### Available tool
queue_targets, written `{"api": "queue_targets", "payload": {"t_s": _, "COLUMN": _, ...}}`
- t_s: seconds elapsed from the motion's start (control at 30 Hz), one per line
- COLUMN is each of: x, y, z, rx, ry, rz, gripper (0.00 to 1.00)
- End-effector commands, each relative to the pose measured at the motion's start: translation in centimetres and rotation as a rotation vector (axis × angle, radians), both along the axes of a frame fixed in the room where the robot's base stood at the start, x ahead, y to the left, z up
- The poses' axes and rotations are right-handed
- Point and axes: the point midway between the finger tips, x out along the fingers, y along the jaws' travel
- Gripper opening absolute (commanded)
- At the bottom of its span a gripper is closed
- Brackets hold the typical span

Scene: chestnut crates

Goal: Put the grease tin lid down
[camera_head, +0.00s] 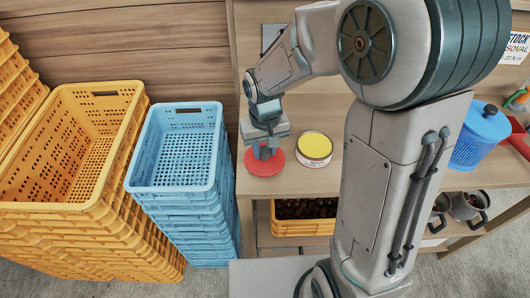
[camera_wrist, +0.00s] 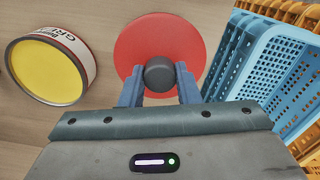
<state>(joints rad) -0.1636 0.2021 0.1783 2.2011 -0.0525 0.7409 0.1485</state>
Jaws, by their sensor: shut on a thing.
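The grease tin lid is a flat red disc with a dark round knob; it shows in the head view (camera_head: 265,168) at the left end of the wooden shelf and in the wrist view (camera_wrist: 160,35). My gripper (camera_head: 264,150) is above the lid and shut on its knob, with a finger on each side in the wrist view (camera_wrist: 160,80). The lid looks level and close to the shelf top; I cannot tell whether it touches. The grease tin (camera_head: 314,149), white with a yellow top, stands just right of the lid, apart from it; it also shows in the wrist view (camera_wrist: 50,65).
Stacked blue crates (camera_head: 174,190) stand close to the shelf's left edge, with stacked orange crates (camera_head: 70,207) further left. The shelf (camera_head: 300,187) has some bare room around the tin. A crate of chestnuts (camera_head: 303,227) sits below.

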Motion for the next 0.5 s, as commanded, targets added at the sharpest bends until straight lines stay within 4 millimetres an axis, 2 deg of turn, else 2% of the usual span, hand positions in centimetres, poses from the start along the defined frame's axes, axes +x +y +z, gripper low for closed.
{"api": "queue_targets", "payload": {"t_s": 0.03, "x": -0.1, "y": 0.0, "z": -0.9, "rx": -0.001, "ry": 0.006, "rz": 0.000, "gripper": 0.06}}
{"api": "queue_targets", "payload": {"t_s": 0.17, "x": -0.1, "y": -0.1, "z": -2.3, "rx": -0.002, "ry": 0.004, "rz": 0.000, "gripper": 0.06}}
{"api": "queue_targets", "payload": {"t_s": 0.5, "x": 0.0, "y": -0.1, "z": -2.7, "rx": 0.000, "ry": 0.000, "rz": -0.001, "gripper": 0.06}}
